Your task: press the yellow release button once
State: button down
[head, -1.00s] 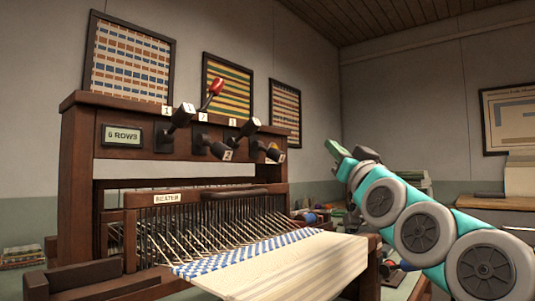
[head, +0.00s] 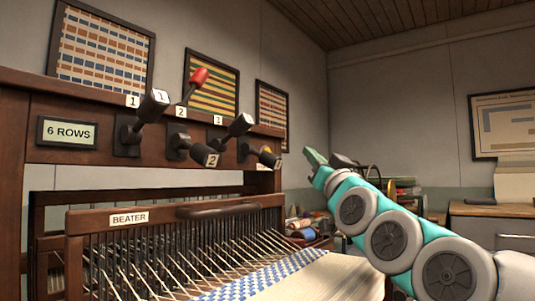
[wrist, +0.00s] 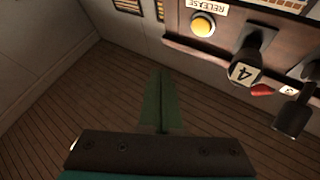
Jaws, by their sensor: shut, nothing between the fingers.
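The yellow release button (wrist: 203,25) shows in the wrist view as a round yellow dome in a pale ring, near the top edge, with an upside-down RELEASE label (wrist: 203,5) beside it. In the head view only a small yellow part of it (head: 265,149) shows, beside the lever 4 knob. My gripper (head: 314,157) is right of the loom's beam in the head view, apart from the button. Its green fingers (wrist: 162,100) are together and empty in the wrist view, pointing left of and below the button.
The lever 4 knob (wrist: 246,72) is close to the button; other levers, one a red-knobbed handle (head: 198,78), line the loom beam (head: 70,150). A 6 ROWS display (head: 68,133) and a beater (head: 175,215) are left. Open space lies around my gripper.

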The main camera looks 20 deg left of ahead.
jog(key=shift+w+a+p, duration=0.45)
jog(key=shift+a+p, duration=0.15)
jog(key=shift+a, duration=0.7)
jog(key=shift+w+a+p, duration=0.4)
jog(key=shift+a+p, duration=0.2)
jog(key=shift+a, duration=0.65)
jog(key=shift+w+a+p, duration=0.45)
jog(key=shift+a+p, duration=0.15)
jog(key=shift+a, duration=0.7)
jog(key=shift+a, duration=0.1)
jog(key=shift+a+r, duration=0.1)
jog(key=shift+r, duration=0.2)
